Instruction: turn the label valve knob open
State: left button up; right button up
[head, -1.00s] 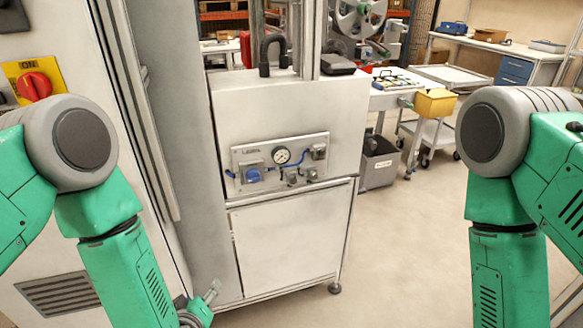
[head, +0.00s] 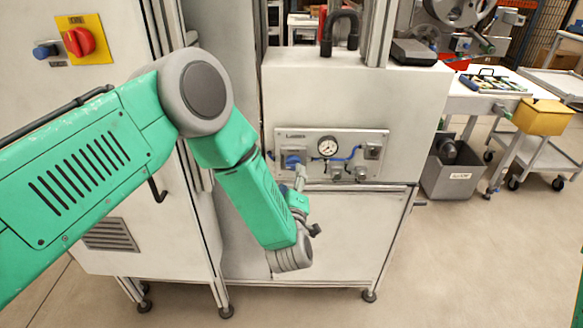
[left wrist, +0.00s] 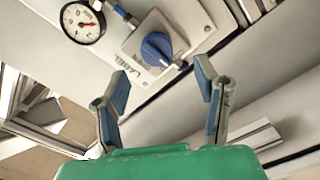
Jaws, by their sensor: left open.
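The label valve knob (left wrist: 156,48) is round and blue on a pale panel marked LABEL. In the left wrist view it lies beyond my open left gripper (left wrist: 162,82), between the lines of the two blue-padded fingers and apart from them. In the head view the knob (head: 292,161) shows at the left of the valve panel (head: 345,140). My left gripper (head: 300,180) is just below it there, partly hidden by its own arm. My right gripper is in neither view.
A pressure gauge (head: 328,147) sits beside the knob, with blue tubing and small fittings on the same panel. A red switch (head: 80,41) is on the cabinet at left. A grey bin (head: 450,176) and a cart stand at right. The floor in front is clear.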

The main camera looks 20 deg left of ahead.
aim_at(293, 169)
pick_arm(q)
jog(key=x, duration=0.5)
jog(key=shift+w+a, duration=0.1)
jog(key=shift+w, duration=0.3)
jog(key=shift+a, duration=0.35)
jog(key=shift+d, duration=0.45)
jog(key=c, duration=0.9)
jog(key=shift+d, duration=0.4)
jog(key=shift+c, duration=1.2)
jog(key=shift+a+f, duration=0.15)
jog(key=shift+a, duration=0.15)
